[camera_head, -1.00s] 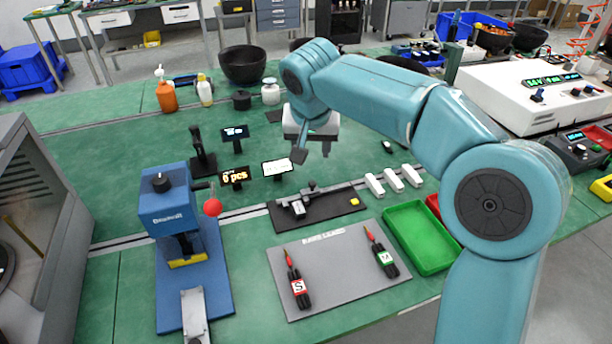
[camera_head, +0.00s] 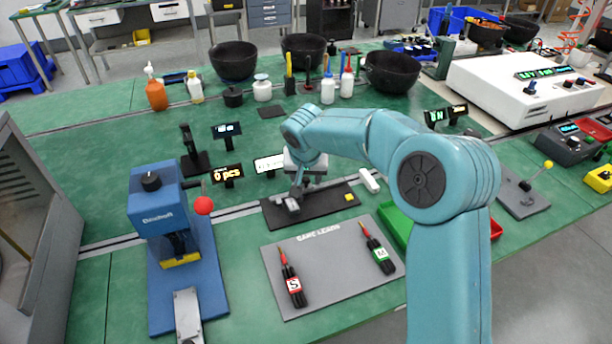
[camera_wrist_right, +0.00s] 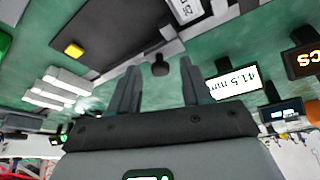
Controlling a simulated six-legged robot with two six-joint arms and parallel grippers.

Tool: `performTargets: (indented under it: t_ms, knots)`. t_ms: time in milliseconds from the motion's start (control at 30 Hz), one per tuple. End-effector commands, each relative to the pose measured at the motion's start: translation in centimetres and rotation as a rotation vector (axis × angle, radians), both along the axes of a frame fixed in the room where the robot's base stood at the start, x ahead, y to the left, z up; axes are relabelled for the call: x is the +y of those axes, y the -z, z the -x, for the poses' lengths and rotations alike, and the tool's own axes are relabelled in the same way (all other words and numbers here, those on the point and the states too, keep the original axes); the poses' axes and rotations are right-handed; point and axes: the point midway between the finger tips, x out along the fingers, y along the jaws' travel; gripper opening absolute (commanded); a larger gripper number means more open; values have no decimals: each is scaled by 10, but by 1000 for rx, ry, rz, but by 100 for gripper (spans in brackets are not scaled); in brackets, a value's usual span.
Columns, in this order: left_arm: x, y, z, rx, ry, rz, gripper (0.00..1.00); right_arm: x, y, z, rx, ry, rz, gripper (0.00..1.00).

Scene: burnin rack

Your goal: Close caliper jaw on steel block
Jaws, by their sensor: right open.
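The caliper (camera_head: 318,192) lies on a black board (camera_head: 335,211) at mid-table, partly hidden by my right gripper (camera_head: 298,188). A small grey block with a pale face (camera_head: 291,204), apparently the steel block, sits at its left end. In the right wrist view a pale face with dark marks (camera_wrist_right: 184,10) shows at the top edge. My right gripper (camera_wrist_right: 160,67) is open there, its two fingers apart, with a dark round knob (camera_wrist_right: 160,65) showing between their tips. I cannot tell whether the fingers touch it. My left gripper is out of view.
A display (camera_wrist_right: 236,82) beside the board reads 41.5 mm. A yellow piece (camera_head: 348,197) sits on the board's right end. White blocks (camera_head: 369,181) lie to its right. A blue press (camera_head: 160,215) with a red knob stands left; a grey mat (camera_head: 335,275) with leads lies in front.

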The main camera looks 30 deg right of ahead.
Motion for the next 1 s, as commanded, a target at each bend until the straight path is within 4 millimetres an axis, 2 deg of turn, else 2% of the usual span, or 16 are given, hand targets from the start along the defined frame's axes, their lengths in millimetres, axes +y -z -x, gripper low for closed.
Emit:
performTargets:
  t_ms: [267, 300, 367, 400, 433, 567, 733, 967, 1000]
  knots:
    - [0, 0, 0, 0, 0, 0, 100, -1, 2, -2, -1, 0, 1, 48]
    - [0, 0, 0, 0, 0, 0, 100, -1, 2, -2, -1, 0, 1, 45]
    - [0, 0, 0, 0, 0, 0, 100, -1, 2, -2, -1, 0, 1, 26]
    - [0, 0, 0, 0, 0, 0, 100, -1, 2, -2, -1, 0, 1, 12]
    - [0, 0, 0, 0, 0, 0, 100, -1, 2, -2, -1, 0, 1, 6]
    - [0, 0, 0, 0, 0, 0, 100, -1, 2, -2, -1, 0, 1, 5]
    - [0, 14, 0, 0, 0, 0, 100, 13, 5, -6, -3, -4, 1, 5]
    - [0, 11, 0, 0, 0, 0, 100, 14, 2, -6, -2, 0, 0, 5]
    - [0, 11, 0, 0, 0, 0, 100, 14, 2, -6, -2, 0, 0, 29]
